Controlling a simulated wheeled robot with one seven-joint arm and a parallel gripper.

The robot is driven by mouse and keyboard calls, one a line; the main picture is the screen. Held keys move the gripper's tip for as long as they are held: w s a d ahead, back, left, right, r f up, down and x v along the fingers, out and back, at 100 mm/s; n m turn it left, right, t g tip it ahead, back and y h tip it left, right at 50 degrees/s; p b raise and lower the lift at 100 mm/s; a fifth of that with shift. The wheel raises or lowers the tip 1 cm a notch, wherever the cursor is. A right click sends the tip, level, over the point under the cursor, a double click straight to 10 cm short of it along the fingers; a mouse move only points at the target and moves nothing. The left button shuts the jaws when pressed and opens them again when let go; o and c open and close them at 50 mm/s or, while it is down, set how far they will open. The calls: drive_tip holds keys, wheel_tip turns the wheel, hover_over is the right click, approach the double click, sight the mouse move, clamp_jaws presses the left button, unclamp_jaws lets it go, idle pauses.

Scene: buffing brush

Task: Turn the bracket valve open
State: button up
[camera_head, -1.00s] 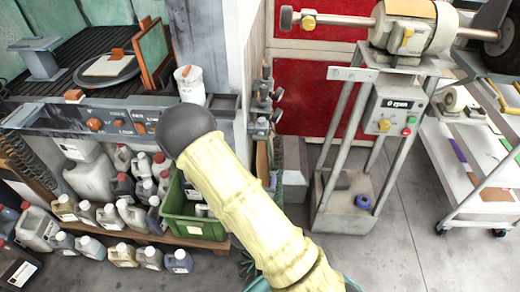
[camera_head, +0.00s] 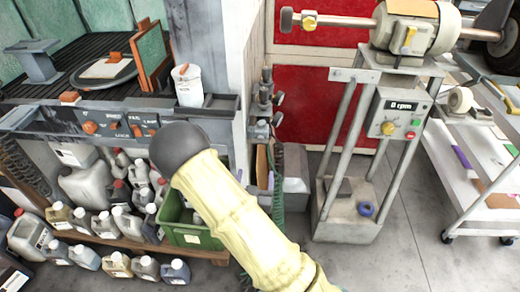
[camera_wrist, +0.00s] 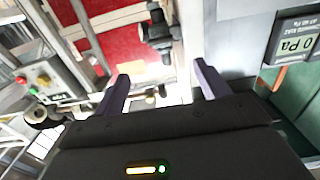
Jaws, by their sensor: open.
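A cluster of dark valve fittings (camera_head: 264,108) is mounted on the side of the pale post, left of the red panel, in the head view. A dark fitting (camera_wrist: 158,35) also shows in the wrist view, upright near the top centre. I cannot tell which part is the bracket valve's handle or how it is turned. My gripper (camera_wrist: 162,88) is open and empty in the wrist view, its two fingers spread below the fitting and apart from it in the picture. The head view shows my arm, but not my fingers.
The buffing machine (camera_head: 407,30) on its stand is at the right, with a white cart (camera_head: 478,165) beyond it. A control panel (camera_head: 70,122), several bottles and a green crate (camera_head: 190,233) are at the left. Grey floor (camera_head: 395,225) is clear at the lower right.

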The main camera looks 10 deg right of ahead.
sight(260, 144)
drive_tip(key=p+x, duration=0.1)
drive_tip(key=x, duration=1.4)
drive_tip(key=shift+s, duration=0.1)
drive_tip(key=c, duration=1)
drive_tip(key=shift+f, duration=0.1)
